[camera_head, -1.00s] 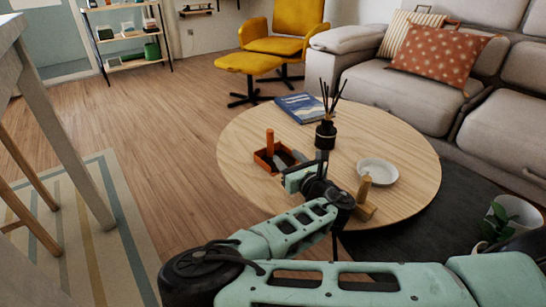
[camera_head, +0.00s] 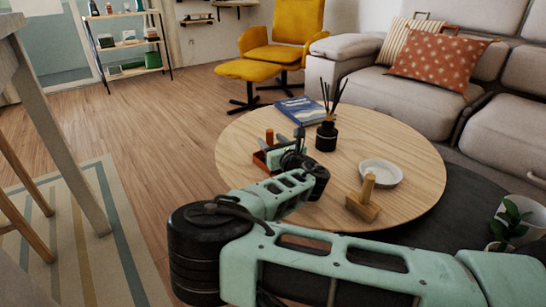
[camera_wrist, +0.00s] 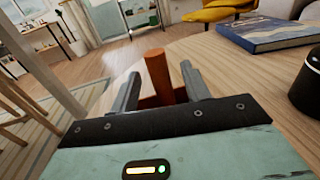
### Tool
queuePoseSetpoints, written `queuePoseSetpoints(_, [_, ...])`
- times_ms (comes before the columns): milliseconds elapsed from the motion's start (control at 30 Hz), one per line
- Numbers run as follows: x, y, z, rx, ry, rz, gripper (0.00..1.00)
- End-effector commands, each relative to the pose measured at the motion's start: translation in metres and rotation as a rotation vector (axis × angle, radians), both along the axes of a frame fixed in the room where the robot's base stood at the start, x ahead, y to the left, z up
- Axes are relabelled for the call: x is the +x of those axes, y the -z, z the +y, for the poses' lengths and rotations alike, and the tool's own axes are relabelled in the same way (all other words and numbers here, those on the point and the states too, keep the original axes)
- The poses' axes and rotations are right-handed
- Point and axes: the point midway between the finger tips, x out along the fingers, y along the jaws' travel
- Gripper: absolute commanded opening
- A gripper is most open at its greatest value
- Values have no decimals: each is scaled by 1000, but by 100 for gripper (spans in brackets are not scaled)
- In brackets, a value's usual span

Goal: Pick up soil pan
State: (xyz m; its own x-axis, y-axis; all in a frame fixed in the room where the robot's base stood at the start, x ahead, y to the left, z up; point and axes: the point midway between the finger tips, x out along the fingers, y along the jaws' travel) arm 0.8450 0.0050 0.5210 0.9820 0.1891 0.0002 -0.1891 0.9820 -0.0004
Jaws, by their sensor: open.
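The soil pan (camera_head: 268,142), an orange-red tray with an upright cylindrical handle, rests on the left side of the round wooden table (camera_head: 410,200). My gripper (camera_head: 282,147) is low over the table at the pan and hides much of its tray in the head view. In the wrist view the pan's handle (camera_wrist: 157,72) stands upright between the two open fingers of my gripper (camera_wrist: 158,82). A gap shows beside the handle, so the fingers are not closed on it. Part of the orange tray shows low behind the handle; the rest is hidden.
On the table are a blue book (camera_head: 303,110), a black reed diffuser (camera_head: 326,136), a white dish (camera_head: 381,173) and a wooden block with an upright handle (camera_head: 363,205). A grey sofa (camera_head: 510,135) stands behind right. A yellow chair (camera_head: 283,52) stands beyond.

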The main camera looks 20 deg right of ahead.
Motion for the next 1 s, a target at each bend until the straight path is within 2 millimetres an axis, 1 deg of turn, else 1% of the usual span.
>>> queuePoseSetpoints(33, [0, 0, 0, 0, 0, 0, 47])
queuePoseSetpoints(67, [0, 0, 0, 0, 0, 0, 44])
queuePoseSetpoints(100, [0, 0, 0, 0, 0, 0, 33])
queuePoseSetpoints(167, [0, 0, 0, 0, 0, 0, 16])
queuePoseSetpoints(200, [0, 0, 0, 0, 0, 0, 5])
queuePoseSetpoints(233, [0, 0, 0, 0, 0, 0, 0])
queuePoseSetpoints(467, [0, 0, 0, 0, 0, -1, 0])
queuePoseSetpoints(567, [0, -5, 0, 0, 0, -1, 0])
queuePoseSetpoints(667, [0, -19, 0, 2, 0, -3, 0])
queuePoseSetpoints(900, [-1, -68, 0, 0, 0, -2, 0])
queuePoseSetpoints(1000, [-1, -83, 0, 1, 0, -1, 0])
